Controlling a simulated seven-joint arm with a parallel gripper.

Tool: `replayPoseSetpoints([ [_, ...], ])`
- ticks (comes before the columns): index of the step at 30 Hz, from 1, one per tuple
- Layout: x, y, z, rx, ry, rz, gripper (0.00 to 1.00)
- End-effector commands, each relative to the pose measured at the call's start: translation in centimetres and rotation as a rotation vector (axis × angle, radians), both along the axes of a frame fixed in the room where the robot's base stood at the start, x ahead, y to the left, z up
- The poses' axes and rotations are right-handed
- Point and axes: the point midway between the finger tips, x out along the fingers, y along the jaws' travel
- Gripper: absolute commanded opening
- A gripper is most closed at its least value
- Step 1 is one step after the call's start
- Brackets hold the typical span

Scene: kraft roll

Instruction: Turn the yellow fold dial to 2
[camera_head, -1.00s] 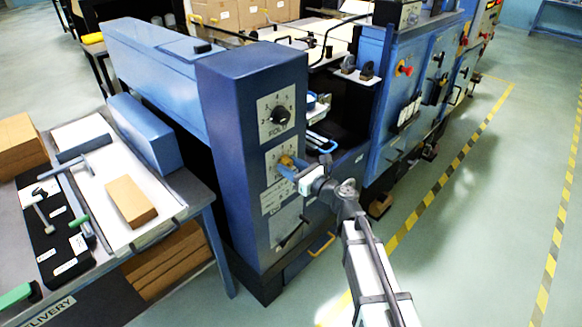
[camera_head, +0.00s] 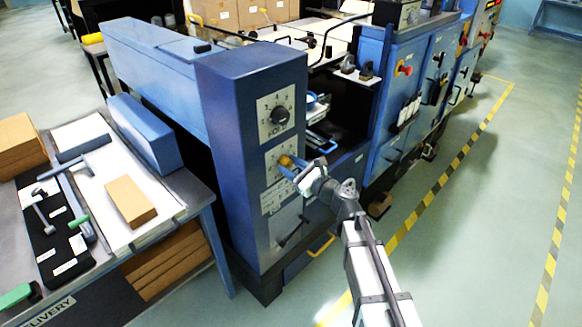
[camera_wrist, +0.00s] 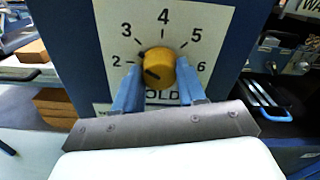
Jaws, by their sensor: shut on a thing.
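The yellow fold dial (camera_wrist: 158,67) sits on a white plate (camera_wrist: 205,18) numbered 2 to 6, with "OLD" readable below it. Its dark mark shows on the lower left of its face, on the side of the 2; the exact setting is hard to tell. My gripper (camera_wrist: 158,86) is shut on the dial, with one blue finger at each side. In the head view the dial (camera_head: 285,161) is on the front of the blue column, partly covered by my gripper (camera_head: 292,168).
A black dial (camera_head: 280,115) on its own plate is above the yellow one. A black handle (camera_head: 291,232) is below. A blue tray handle (camera_wrist: 268,115) lies to the right. The delivery table (camera_head: 205,190) stands left of the column.

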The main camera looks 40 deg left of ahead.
Motion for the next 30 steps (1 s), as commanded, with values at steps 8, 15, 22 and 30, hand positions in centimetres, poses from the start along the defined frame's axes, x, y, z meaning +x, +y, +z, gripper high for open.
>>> replayPoseSetpoints([
  [8, 0.03, 0.12, 0.03, 0.001, -0.236, 0.001, 0.10],
  [15, 0.07, 0.14, 0.05, 0.001, -0.396, 0.001, 0.10],
  [22, 0.09, 0.15, 0.06, 0.001, -0.489, 0.001, 0.10],
  [30, 0.10, 0.17, 0.08, 0.001, -0.526, 0.001, 0.10],
])
